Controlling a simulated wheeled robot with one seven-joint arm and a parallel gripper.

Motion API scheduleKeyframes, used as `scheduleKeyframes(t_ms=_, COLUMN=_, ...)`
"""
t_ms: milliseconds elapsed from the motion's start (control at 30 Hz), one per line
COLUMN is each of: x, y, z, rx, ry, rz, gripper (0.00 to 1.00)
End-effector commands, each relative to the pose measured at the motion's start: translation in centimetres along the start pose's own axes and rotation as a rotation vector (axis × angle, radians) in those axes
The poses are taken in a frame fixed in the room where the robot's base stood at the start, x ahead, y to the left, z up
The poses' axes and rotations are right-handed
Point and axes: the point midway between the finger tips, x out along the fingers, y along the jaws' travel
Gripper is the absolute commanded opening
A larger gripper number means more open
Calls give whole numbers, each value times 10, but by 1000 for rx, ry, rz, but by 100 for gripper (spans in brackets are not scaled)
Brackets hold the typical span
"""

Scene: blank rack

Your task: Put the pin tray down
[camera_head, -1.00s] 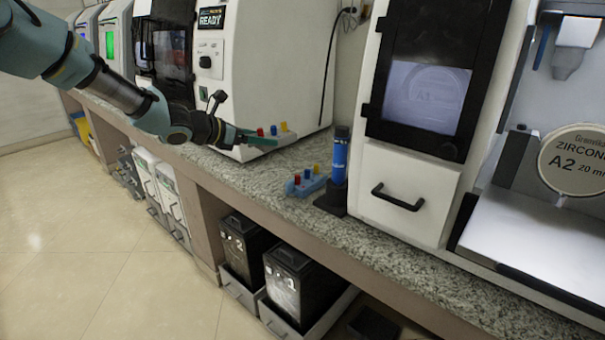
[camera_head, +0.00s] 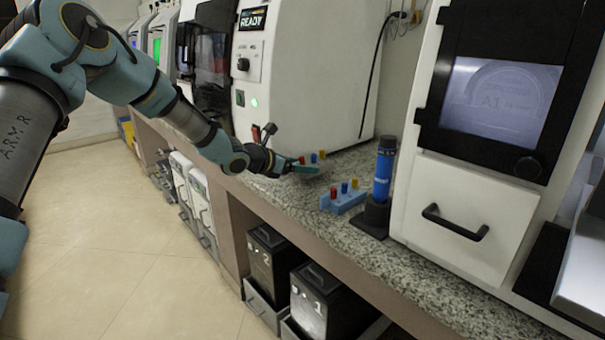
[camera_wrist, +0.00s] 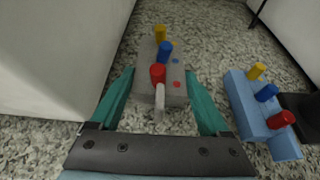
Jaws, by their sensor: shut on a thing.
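The pin tray is a small grey block with a red, a blue and a yellow pin standing in it (camera_wrist: 177,97). In the head view it is small and partly behind my gripper (camera_head: 303,168), low over the granite counter beside the white machine. In the wrist view the tray's near end lies between my two teal fingers, which are shut on it. The yellow-pin end points away from me. The tray looks level, and I cannot tell whether its underside touches the counter.
A blue pin tray (camera_head: 344,201) stands on the counter (camera_head: 290,205) to the right, also in the wrist view (camera_wrist: 241,97). Beside it is a blue cylinder (camera_head: 383,172) in a black stand. The white machine (camera_head: 310,80) rises close behind. The counter's front edge is near.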

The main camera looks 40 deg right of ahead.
Motion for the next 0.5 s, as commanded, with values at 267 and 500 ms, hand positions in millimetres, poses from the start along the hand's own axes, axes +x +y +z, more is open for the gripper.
scheduleKeyframes(t_ms=267, x=8, y=0, z=-19, rx=0, ry=-2, rz=1, gripper=17)
scheduleKeyframes(t_ms=500, x=9, y=0, z=-23, rx=1, ry=-2, rz=1, gripper=17)
